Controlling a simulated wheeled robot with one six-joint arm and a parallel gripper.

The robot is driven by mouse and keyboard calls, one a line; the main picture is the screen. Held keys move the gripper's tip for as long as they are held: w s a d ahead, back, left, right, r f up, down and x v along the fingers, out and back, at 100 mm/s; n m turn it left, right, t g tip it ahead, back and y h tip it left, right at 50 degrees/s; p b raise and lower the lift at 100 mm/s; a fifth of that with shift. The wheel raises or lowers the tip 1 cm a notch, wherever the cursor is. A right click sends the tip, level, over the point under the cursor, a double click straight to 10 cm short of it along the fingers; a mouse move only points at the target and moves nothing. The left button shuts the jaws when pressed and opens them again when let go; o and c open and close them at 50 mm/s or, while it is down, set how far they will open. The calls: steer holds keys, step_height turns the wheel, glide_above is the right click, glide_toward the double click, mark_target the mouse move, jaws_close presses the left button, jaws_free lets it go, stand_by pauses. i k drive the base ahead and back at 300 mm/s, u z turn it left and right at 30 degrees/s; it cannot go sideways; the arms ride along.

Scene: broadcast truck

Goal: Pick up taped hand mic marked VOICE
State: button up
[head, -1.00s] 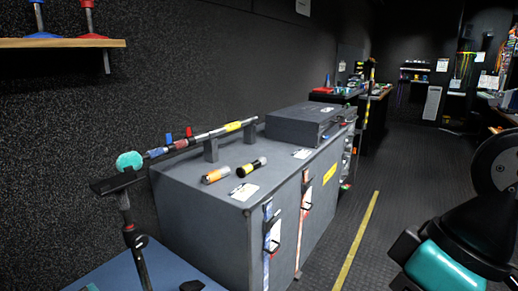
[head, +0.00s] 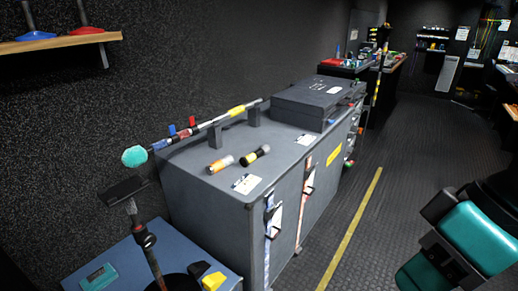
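Two short taped cylinders lie on the grey cabinet top. One is orange with pale ends (head: 220,164); the other is black with a yellow band (head: 262,151). I cannot read VOICE on either, nor tell whether one is the hand mic. A banded pole (head: 215,121) lies across supports behind them, with a teal ball (head: 134,156) at its left end, past the cabinet edge. My teal and black arm shows at the lower right, well apart from these things. My gripper's fingers are not in view.
The grey cabinet (head: 215,199) carries a dark flat case (head: 310,97) at its far end and a white card (head: 247,184) near its front. A blue surface (head: 125,262) with a black stand (head: 140,228) is at lower left. Open floor (head: 400,165) lies to the right.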

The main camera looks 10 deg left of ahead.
mark_target(264, 150)
steer(key=z, duration=0.25)
steer(key=i, duration=0.65)
steer(key=u, duration=0.6)
steer(key=i, duration=0.6)
steer(key=u, duration=0.7)
steer(key=k, duration=1.3)
steer(key=z, duration=0.45)
steer(key=i, duration=0.6)
steer(key=z, duration=0.6)
steer(key=i, duration=0.8)
steer(key=u, duration=0.2)
